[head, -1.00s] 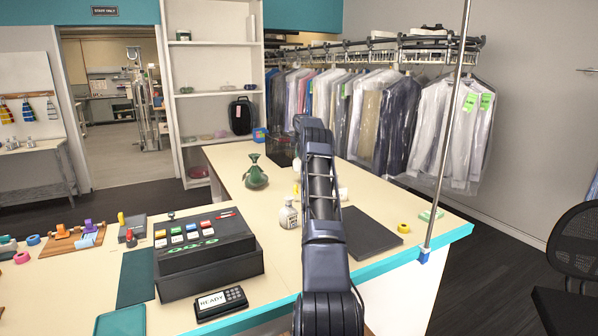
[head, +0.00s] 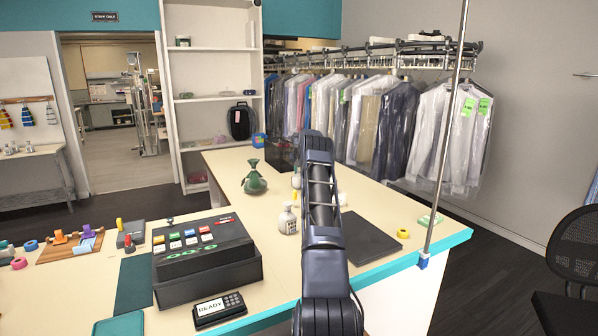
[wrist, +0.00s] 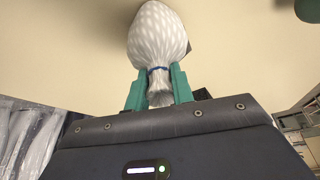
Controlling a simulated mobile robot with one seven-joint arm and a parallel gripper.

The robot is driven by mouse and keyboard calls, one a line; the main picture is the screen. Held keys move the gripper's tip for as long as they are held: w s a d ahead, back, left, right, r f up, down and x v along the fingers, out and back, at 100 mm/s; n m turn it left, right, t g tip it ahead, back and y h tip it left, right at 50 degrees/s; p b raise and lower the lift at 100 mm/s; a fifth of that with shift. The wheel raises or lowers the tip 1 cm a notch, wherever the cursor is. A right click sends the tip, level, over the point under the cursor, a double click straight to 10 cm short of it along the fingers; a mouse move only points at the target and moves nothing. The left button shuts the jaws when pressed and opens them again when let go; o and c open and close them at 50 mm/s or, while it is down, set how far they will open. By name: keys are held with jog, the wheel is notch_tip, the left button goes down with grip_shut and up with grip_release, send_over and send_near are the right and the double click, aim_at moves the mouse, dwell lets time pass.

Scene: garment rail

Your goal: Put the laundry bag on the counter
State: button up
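The laundry bag (wrist: 157,38) is a white, patterned, rounded bag with a blue tie around its gathered neck, seen in the wrist view. My gripper (wrist: 160,84) has its two teal fingers on either side of the neck just below the tie, shut on it. The bag's full end points away from the gripper, over a cream surface that looks like the counter. I cannot tell whether bag and surface touch. In the head view my arm hides the gripper and bag. The counter (head: 222,170) has a cream top and teal edge.
A green vase (head: 254,180), a white bottle (head: 287,219), a dark flat pad (head: 368,236), a yellow tape roll (head: 403,233) and a black register (head: 205,255) stand on the counter. A metal pole (head: 441,150) rises at its right corner. Bagged garments (head: 400,125) hang behind.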

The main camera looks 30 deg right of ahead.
jog(key=o, duration=0.3)
jog(key=shift+r, duration=0.15)
